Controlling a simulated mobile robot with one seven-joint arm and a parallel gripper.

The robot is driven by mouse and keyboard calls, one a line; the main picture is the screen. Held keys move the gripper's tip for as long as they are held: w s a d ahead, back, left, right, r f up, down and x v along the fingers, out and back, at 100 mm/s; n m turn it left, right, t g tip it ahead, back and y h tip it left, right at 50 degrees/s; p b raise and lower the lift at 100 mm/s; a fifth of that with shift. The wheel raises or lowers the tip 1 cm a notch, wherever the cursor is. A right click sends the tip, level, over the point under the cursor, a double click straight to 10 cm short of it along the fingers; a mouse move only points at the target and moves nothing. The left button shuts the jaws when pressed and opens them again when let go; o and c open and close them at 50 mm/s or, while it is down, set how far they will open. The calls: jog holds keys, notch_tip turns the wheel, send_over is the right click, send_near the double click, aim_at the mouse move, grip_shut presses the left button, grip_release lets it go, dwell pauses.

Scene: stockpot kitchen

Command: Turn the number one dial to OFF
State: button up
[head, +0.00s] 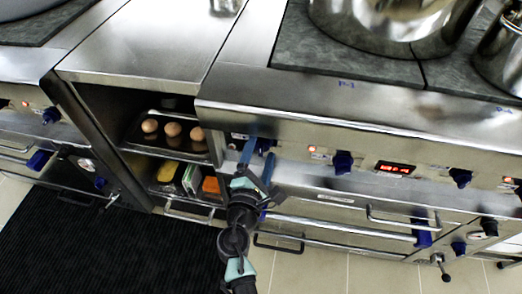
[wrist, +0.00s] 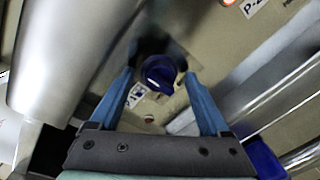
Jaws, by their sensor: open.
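A dark blue dial (wrist: 160,72) on the steel front panel sits between my gripper's fingertips in the wrist view. A small label partly showing beside it seems to read P-1. My gripper (wrist: 158,76) is open, with one blue finger on each side of the dial; I cannot tell whether either finger touches it. In the head view my gripper (head: 257,158) is at the panel below the counter edge, and its fingers mostly hide this dial. The dial's pointer direction and OFF mark are not readable.
Another blue dial (head: 342,162) and a red display (head: 394,168) are to the right on the panel. An open shelf with eggs (head: 172,129) is to the left. Rail handles (head: 340,230) run below. A large pot (head: 390,25) stands on the cooktop above.

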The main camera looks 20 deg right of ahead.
jog(key=shift+a, duration=0.1)
jog(key=p+v, duration=0.1)
jog(key=v, duration=1.1)
jog(key=shift+s+a, duration=0.15)
jog(key=shift+s, duration=0.25)
jog(key=shift+r, duration=0.1)
